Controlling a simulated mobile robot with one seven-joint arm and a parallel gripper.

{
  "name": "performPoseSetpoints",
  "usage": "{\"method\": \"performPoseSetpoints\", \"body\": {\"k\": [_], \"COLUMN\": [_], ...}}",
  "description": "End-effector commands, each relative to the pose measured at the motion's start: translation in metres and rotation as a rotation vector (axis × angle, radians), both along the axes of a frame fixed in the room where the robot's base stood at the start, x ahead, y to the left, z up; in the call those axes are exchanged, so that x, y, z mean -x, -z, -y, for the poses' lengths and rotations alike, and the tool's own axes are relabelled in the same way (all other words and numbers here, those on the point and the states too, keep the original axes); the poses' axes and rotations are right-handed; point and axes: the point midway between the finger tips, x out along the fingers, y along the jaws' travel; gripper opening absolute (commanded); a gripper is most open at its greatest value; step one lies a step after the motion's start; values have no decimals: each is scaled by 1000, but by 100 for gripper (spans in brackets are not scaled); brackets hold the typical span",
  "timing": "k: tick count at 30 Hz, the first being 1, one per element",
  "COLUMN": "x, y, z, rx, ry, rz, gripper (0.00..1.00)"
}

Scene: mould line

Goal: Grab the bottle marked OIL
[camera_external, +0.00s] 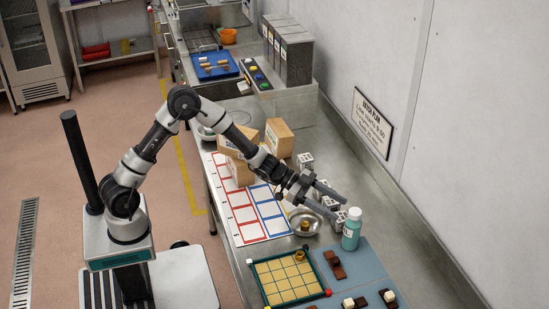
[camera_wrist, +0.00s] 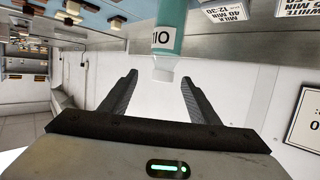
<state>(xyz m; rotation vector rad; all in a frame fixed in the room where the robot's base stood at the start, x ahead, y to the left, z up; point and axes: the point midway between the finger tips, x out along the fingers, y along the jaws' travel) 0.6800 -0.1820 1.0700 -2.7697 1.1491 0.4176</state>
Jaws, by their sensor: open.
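The bottle marked OIL (camera_external: 350,236) is teal with a white cap and a white label. It stands upright on the metal bench, beside the blue mat. In the wrist view, which is upside down, the bottle (camera_wrist: 172,22) hangs from the top edge with its label letters partly showing. My gripper (camera_external: 340,207) is open and empty, just behind and left of the bottle's cap. In the wrist view my gripper's fingers (camera_wrist: 159,79) are spread, and the cap lies across the gap near their tips. The bottle's lower part is cut off there.
A metal bowl (camera_external: 304,223) with a small brown item is left of the bottle. White printed cubes (camera_external: 328,202) stand behind it. A yellow gridded tray (camera_external: 264,286) and a blue mat (camera_external: 356,268) with chocolate pieces lie in front. Cardboard boxes (camera_external: 279,137) stand further back. A wall rises at right.

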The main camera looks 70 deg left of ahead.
Motion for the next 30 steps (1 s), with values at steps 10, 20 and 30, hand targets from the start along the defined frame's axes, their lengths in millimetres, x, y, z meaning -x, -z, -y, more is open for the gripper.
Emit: {"method": "performPoseSetpoints", "body": {"k": [10,20,30], "x": [-23,-57,-59], "y": [9,20,21], "z": [21,46,48], "rx": [1,0,-1], "ry": [0,0,-1], "rz": [-1,-1,0], "gripper": [56,56,44]}}
